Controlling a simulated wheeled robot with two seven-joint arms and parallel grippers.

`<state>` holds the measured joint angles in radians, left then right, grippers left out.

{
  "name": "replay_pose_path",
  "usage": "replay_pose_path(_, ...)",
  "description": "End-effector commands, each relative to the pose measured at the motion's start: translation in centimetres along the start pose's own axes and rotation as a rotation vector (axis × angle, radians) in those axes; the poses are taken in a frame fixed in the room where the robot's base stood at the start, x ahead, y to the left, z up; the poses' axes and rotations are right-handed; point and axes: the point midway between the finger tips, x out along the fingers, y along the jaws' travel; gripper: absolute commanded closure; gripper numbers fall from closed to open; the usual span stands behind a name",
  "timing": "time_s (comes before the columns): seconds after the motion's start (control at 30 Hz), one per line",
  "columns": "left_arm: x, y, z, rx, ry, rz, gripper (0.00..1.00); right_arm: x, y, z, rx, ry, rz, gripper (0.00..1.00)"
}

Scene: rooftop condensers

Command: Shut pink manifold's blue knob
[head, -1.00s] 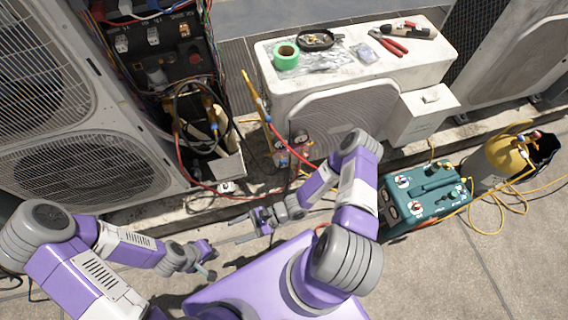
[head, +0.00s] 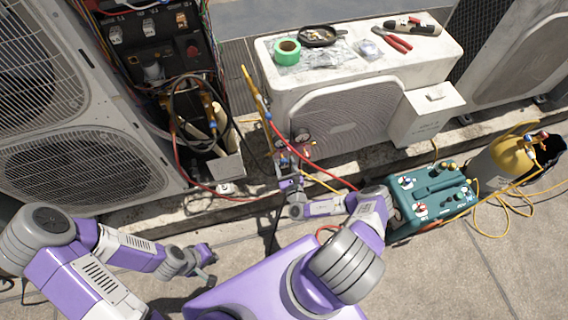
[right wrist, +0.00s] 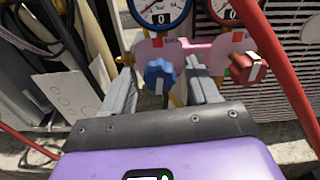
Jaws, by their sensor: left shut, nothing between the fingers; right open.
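In the right wrist view the pink manifold (right wrist: 196,50) carries two round gauges on top, a blue knob (right wrist: 160,76) at the left and a red knob (right wrist: 247,68) at the right. My right gripper (right wrist: 163,88) is open, with one finger on each side of the blue knob; I cannot tell whether they touch it. In the head view the manifold (head: 301,149) is small, in front of the white condenser, with my right gripper (head: 288,176) just below it. The blue knob is too small to make out there. My left gripper (head: 210,264) is shut and empty, low at the left, away from the manifold.
A red hose (right wrist: 275,65) passes close at the right of the red knob. A white condenser (head: 345,115) stands behind, with green tape (head: 287,51) and pliers (head: 394,42) on top. A teal machine (head: 432,195) and a yellow tank (head: 504,158) stand at the right.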

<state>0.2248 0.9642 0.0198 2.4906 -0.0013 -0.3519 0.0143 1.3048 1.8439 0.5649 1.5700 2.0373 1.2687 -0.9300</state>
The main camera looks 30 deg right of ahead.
Motion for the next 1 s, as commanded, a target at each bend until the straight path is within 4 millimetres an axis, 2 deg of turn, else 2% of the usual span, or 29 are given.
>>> replay_pose_path(0.17, 0.55, -0.2, -0.02, 0.0, 0.0, 0.0, 1.0, 1.34, 0.02, -0.03, 0.0, 0.0, 0.001, 0.4)
replay_pose_path(0.43, 0.5, -0.18, -0.01, 0.0, 0.0, 0.0, 1.0, 1.47, 0.04, 0.08, 0.001, 0.0, 0.002, 0.4)
replay_pose_path(0.8, 0.51, -0.19, -0.01, 0.0, 0.0, 0.0, 1.0, 1.44, 0.05, 0.07, 0.001, 0.0, 0.003, 0.95)
replay_pose_path(1.0, 0.5, -0.19, -0.01, 0.0, 0.0, 0.0, 1.0, 1.43, 0.05, 0.08, 0.001, -0.001, 0.002, 0.95)
